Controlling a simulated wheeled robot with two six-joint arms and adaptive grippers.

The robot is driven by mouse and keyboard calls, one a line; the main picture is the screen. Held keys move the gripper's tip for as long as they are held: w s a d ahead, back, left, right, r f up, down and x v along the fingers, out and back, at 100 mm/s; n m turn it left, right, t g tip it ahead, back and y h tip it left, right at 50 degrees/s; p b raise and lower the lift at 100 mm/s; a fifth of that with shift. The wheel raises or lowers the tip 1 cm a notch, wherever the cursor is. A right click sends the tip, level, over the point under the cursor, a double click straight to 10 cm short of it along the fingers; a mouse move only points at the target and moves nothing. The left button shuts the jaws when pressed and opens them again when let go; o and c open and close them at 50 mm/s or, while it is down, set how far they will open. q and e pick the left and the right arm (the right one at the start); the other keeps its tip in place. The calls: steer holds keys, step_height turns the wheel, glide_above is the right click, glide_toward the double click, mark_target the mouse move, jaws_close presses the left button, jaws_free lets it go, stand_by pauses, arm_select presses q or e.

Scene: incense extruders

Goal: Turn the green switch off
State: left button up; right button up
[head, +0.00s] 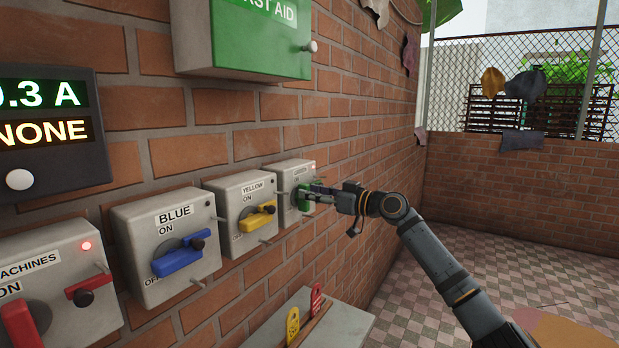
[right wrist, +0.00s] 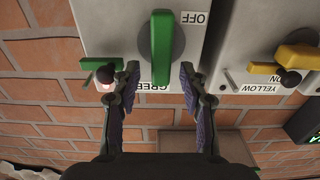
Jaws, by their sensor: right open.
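The green switch box (head: 284,185) is the farthest of the row on the brick wall in the head view. Its red light is lit. In the right wrist view, which is upside down, the green handle (right wrist: 161,48) stands upright in the picture, pointing along the GREEN label, away from the OFF label (right wrist: 195,18). A small green lever (right wrist: 92,64) with a black knob sits beside it. My right gripper (head: 318,196) is at this box; it also shows in the wrist view (right wrist: 160,72), open, one finger on each side of the handle with gaps. My left gripper is out of view.
The yellow switch box (head: 232,188) is beside the green one, then the blue box (head: 135,212) and the machines box (head: 70,262). A green first aid cabinet (head: 262,40) hangs above. A grey ledge (head: 345,325) with red and yellow tags is below.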

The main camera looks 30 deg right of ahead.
steer(key=shift+w+a+f, duration=0.1)
steer(key=shift+w+a, duration=0.25)
steer(key=shift+w, duration=0.3)
jaws_close()
